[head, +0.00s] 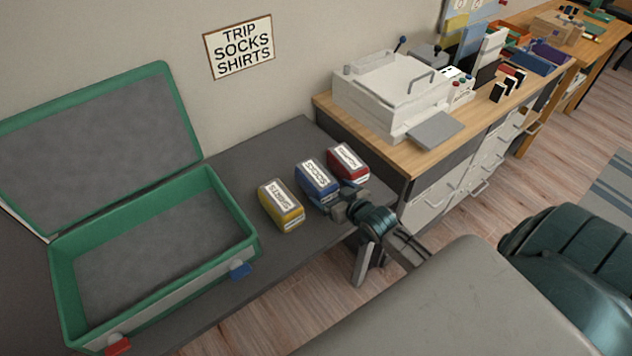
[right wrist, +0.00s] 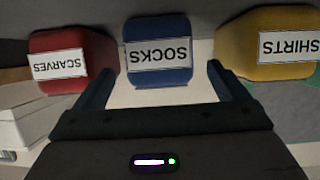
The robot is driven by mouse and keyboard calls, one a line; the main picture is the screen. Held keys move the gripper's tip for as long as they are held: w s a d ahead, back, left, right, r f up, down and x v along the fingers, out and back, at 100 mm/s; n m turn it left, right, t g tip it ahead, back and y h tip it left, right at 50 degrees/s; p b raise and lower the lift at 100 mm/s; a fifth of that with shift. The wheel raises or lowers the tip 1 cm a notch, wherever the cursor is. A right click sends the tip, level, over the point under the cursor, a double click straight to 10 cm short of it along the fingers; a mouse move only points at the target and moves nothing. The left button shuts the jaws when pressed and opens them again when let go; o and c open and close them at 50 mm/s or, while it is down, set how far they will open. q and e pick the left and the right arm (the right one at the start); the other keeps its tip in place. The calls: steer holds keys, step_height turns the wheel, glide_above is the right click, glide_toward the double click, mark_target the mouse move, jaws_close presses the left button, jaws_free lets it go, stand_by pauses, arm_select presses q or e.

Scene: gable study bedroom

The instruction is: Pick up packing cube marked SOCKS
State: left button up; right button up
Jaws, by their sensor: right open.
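The blue packing cube marked SOCKS (head: 317,180) stands on the dark bench between a yellow cube and a red cube. In the right wrist view the SOCKS cube (right wrist: 158,52) is straight ahead, its label upside down. My right gripper (head: 338,205) is at the near end of the blue cube and partly covers it. In the right wrist view my right gripper (right wrist: 156,88) is open, with one finger toward each side of the blue cube. I cannot tell whether the fingertips touch it. My left gripper is not in view.
A yellow cube marked SHIRTS (head: 281,206) is left of the blue one, and a red cube marked SCARVES (head: 347,164) is right of it, both close. An open green suitcase (head: 205,262) lies on the bench (head: 262,150) at left. A wooden-topped cabinet (head: 412,166) stands at right.

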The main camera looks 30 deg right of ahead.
mark_target(321, 185)
steer(key=shift+p+x, duration=0.3)
steer(key=shift+x, duration=2.75)
steer(key=shift+r, duration=0.1)
steer(key=shift+c, duration=0.4)
steer(key=c, duration=1.1)
